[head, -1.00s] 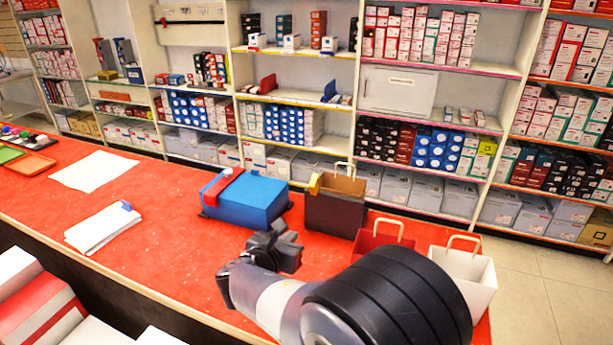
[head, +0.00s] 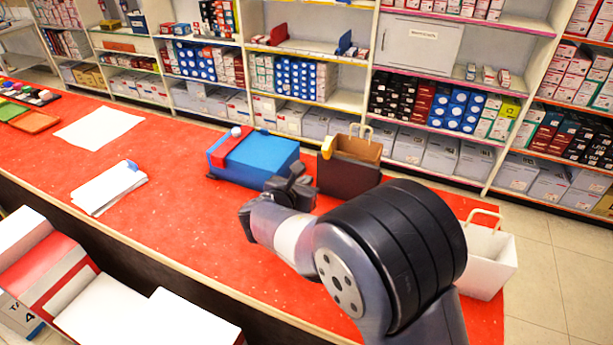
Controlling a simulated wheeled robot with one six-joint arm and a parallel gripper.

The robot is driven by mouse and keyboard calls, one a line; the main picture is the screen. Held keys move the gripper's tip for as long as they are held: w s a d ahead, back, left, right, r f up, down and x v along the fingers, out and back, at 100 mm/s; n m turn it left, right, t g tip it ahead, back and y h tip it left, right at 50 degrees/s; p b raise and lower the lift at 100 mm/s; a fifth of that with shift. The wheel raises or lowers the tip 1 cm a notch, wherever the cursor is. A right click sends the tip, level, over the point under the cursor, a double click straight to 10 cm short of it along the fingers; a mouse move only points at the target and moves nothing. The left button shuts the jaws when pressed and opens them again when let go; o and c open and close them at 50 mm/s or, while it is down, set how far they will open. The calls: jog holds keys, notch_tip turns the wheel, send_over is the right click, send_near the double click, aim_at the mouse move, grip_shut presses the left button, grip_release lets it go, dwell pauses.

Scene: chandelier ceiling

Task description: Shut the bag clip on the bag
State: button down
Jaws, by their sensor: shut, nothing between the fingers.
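The dark brown paper bag (head: 345,178) stands upright on the red counter, with a tan inside and pale handles. A small yellow piece, apparently the bag clip (head: 327,149), sits at the left end of its top edge. Whether its arms are apart or closed is too small to tell. My gripper (head: 296,183) is shut and empty. In the picture it lies left of the bag and lower than the clip, overlapping the blue box's right front corner; any contact is unclear.
The blue box (head: 268,160) with a red band is left of the bag. A white bag (head: 480,262) stands at the right end of the counter (head: 190,200). Papers (head: 108,187) lie left. My arm covers the counter's right part. Stocked shelves stand behind.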

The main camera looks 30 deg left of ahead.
jog(key=p, duration=0.2)
send_near(327, 156)
notch_tip(327, 156, down, 4)
jog(key=w, duration=0.2)
jog(key=shift+w+a+r+p, duration=0.25)
jog(key=shift+w+r, duration=0.25)
jog(key=shift+w, duration=0.35)
jog(key=shift+w+a+r+p, duration=0.1)
jog(key=shift+w+r+p, duration=0.3)
jog(key=shift+w, duration=0.45)
jog(key=shift+r, duration=0.15)
